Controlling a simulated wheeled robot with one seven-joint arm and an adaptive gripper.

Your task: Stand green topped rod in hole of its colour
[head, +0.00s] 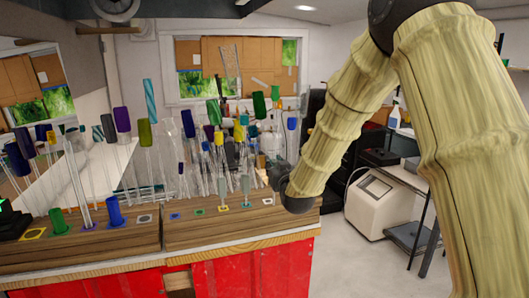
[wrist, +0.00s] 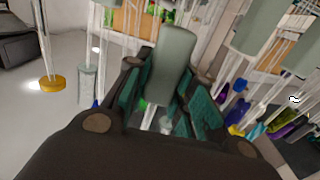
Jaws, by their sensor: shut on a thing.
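My gripper (wrist: 165,110), with teal pads, is shut on a rod with a dull grey-green top (wrist: 172,62). A bit of clear stem shows between the fingers, and its lower end is hidden. In the head view, my gripper (head: 279,174) is low over the right end of the wooden rack, and the held rod cannot be made out. A green-ringed hole (head: 199,212) shows in the right wooden block (head: 235,229). A bright green cap (head: 58,221) stands low on the left block.
Many glass rods with coloured tops crowd the bench behind the blocks. Two grey-topped rods (head: 223,187) (head: 245,185) stand near my gripper. A blue cap (head: 115,212) and a yellow-ringed hole (head: 33,234) are on the left block (head: 80,247).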

